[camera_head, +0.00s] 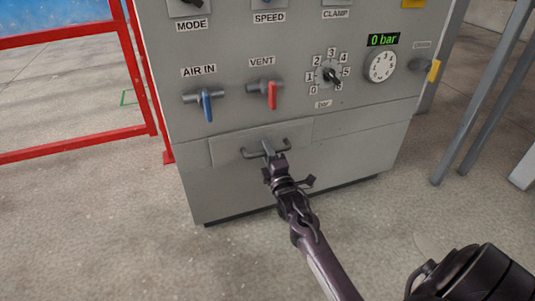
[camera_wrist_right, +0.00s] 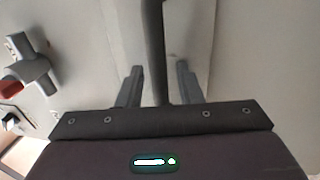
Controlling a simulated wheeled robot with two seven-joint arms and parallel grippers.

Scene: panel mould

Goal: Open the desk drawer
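The drawer (camera_head: 226,152) is a grey front low in the grey control cabinet, and it looks shut and flush with the panel. Its dark bar handle (camera_head: 287,146) runs across the front. My right gripper (camera_head: 268,150) is at the middle of this handle. In the right wrist view, the handle bar (camera_wrist_right: 154,45) passes between the two fingers of my right gripper (camera_wrist_right: 158,85). Gaps show on both sides of the bar, so the fingers are open around it. My left gripper is in neither view.
Above the drawer are a blue valve lever (camera_head: 207,105), a red valve lever (camera_head: 272,95), a numbered knob (camera_head: 331,76) and a gauge (camera_head: 380,66). A red rail (camera_head: 75,147) stands left and grey posts (camera_head: 480,110) stand right. The floor before the cabinet is clear.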

